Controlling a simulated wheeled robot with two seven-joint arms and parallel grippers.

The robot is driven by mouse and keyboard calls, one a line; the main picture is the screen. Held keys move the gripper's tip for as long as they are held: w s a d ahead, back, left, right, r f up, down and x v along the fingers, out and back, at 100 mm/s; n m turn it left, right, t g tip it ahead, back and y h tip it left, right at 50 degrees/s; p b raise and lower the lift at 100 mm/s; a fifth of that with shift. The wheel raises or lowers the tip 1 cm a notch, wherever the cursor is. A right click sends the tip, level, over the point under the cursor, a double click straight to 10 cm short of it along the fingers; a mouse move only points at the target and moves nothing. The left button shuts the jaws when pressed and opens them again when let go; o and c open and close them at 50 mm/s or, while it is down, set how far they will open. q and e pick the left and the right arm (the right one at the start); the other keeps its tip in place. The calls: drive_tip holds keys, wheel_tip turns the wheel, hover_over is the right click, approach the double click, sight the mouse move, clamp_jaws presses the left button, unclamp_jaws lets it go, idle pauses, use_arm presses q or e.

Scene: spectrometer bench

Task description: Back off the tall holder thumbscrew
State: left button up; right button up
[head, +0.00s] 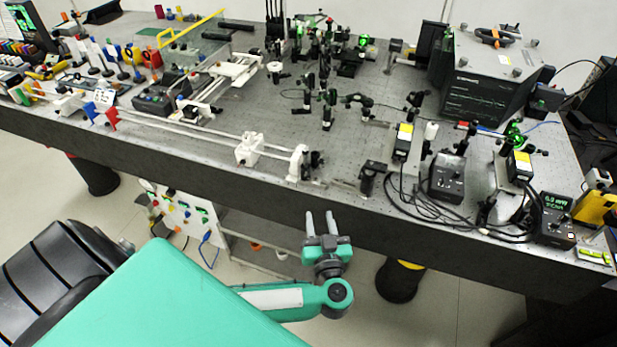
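Several dark post holders with mounted optics stand around the middle of the optical bench (225,160). One upright post holder (326,112) shows near the centre, and another (414,105) stands to its right. I cannot tell which is the tall holder, and its thumbscrew is too small to make out. My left gripper (319,214) is in front of the bench's dark front side, below the top's edge in the picture. Its two pale fingers point up the picture with a gap between them, and nothing is held. My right gripper is not in view.
A white rail with carriages (249,149) runs along the bench's front. Control boxes (447,178) and loose black cables crowd the front right. A large dark instrument (487,75) stands at the back right. A shelf cart (262,232) sits below the bench.

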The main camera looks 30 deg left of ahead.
use_arm(q)
drive_tip(key=p, duration=0.3)
approach(308, 177)
drive_tip(key=shift+g, duration=0.4)
drive_tip(key=x, duration=0.7)
drive_tip(key=shift+d+r, duration=0.15)
drive_tip(key=shift+r, duration=0.15)
drive_tip(key=shift+w+a+f, duration=0.1)
drive_tip(key=shift+w+a, duration=0.35)
drive_tip(key=shift+w, duration=0.05)
drive_tip(key=shift+a, duration=0.1)
drive_tip(key=shift+c, duration=0.5)
clamp_jaws()
